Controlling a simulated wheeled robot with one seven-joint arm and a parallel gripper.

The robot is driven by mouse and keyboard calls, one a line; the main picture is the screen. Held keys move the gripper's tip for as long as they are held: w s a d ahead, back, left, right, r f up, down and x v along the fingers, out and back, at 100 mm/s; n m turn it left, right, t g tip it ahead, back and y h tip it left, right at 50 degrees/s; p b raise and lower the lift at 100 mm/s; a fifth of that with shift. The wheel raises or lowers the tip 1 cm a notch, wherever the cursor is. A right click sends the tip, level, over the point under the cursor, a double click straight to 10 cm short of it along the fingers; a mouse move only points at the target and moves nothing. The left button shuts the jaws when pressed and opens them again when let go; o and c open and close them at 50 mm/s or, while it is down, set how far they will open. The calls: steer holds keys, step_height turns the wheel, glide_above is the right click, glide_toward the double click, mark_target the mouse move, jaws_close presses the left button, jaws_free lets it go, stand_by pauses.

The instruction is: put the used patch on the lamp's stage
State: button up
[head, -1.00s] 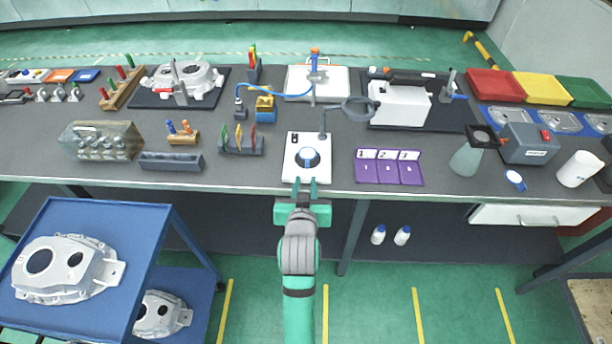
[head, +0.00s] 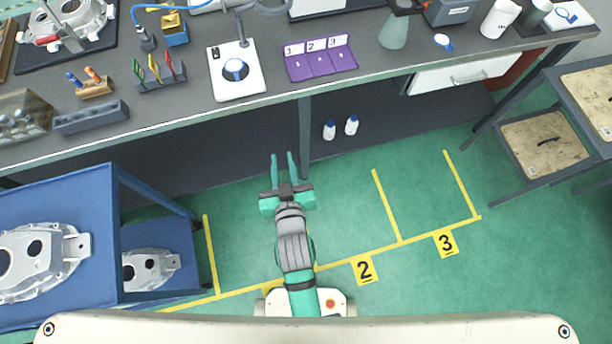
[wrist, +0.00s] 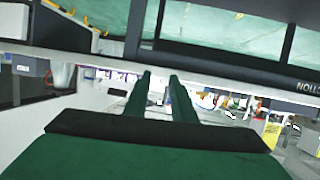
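The lamp (head: 220,86) has a white base near the bench's front edge, with a grey gooseneck rising behind it. Its round stage (head: 236,69) looks white with blue; whether a patch lies on it is too small to tell. I cannot make out the used patch for sure. A small white-and-blue oval item (head: 443,41) lies farther right on the bench. My gripper (head: 283,155) is below and in front of the bench edge in the head view, over the green floor. Its two fingers are apart with nothing between them, also in the wrist view (wrist: 160,75).
A purple mat (head: 320,66) numbered 1, 2, 3 lies right of the lamp. Tool racks (head: 160,83) stand left of it. A blue cart (head: 70,183) with castings is at left. Two white bottles (head: 351,125) stand under the bench.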

steer(key=s+d+r+m+h, duration=0.1)
steer(key=s+d, duration=0.2)
steer(key=s, duration=0.8)
steer(key=s+d+m+t+h, duration=0.1)
steer(key=s+d, duration=0.2)
steer(key=s, duration=0.8)
steer(key=shift+d+r, duration=0.15)
steer(key=shift+r, duration=0.25)
